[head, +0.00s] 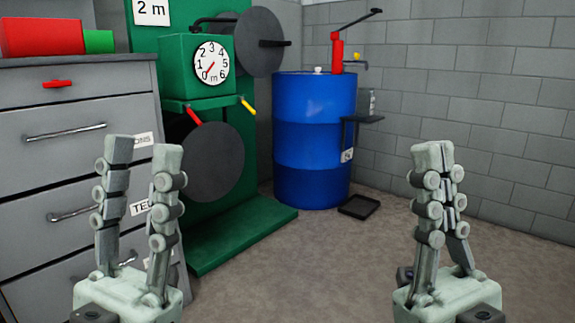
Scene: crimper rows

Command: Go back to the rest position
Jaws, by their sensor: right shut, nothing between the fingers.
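My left gripper (140,150) is at the lower left with its fingers upright and apart, and nothing shows between them. It stands in front of the grey drawer cabinet (75,100). My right gripper (438,155) is at the lower right with its fingers upright and together, holding nothing. It is in front of the bare floor and the grey block wall. Neither gripper appears to touch anything.
A green machine (184,60) with a dial (211,63) and dark discs stands behind the cabinet. A blue drum (312,140) with a red pump (337,52) stands in the back corner. A black tray (359,207) lies beside it. The middle floor is clear.

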